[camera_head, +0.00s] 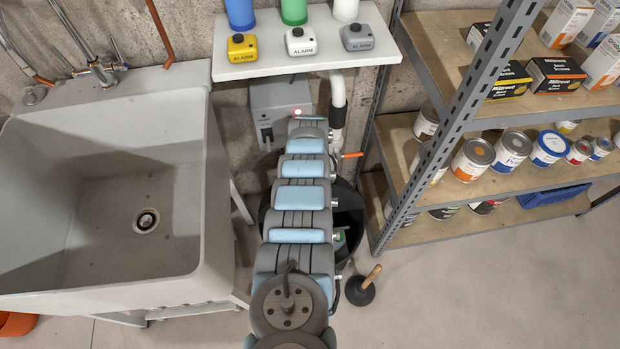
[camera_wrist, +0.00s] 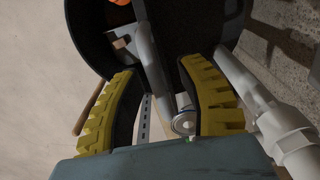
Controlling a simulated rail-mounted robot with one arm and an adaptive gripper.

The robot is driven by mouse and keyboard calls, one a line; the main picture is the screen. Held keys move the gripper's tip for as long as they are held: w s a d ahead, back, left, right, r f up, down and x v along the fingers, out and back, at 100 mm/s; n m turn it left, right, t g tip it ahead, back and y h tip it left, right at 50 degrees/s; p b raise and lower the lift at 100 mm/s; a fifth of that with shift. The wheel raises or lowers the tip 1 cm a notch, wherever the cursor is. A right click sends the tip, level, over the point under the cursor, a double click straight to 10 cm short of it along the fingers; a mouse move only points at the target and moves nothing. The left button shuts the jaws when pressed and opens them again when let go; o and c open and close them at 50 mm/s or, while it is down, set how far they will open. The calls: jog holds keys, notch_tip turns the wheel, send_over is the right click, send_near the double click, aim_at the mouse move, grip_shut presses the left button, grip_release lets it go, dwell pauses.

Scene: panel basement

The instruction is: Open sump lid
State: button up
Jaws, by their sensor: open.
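A black round sump (camera_head: 348,250) stands on the floor between the sink and the shelf, largely hidden behind my arm in the head view. Its dark curved wall (camera_wrist: 85,35) fills the top of the wrist view. I cannot tell the lid from the basin, nor whether it is raised. My gripper (camera_wrist: 160,70) has two yellow ribbed fingers spread apart, with their tips near the dark wall. A grey pipe-like bar (camera_wrist: 150,50) passes between the fingers; I cannot tell whether they touch it. In the head view the gripper is hidden behind my arm.
A plunger (camera_head: 361,288) stands right of the sump. A white pipe (camera_head: 338,100) with an orange handle (camera_head: 352,155) comes down behind it. The sink (camera_head: 190,200) is left, the metal shelf (camera_head: 415,190) right. A white ledge (camera_head: 300,58) carries three alarm boxes. Floor at lower right is clear.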

jog(key=shift+r, duration=0.15)
notch_tip(320, 180, up, 12)
dwell(1.1)
dwell(0.6)
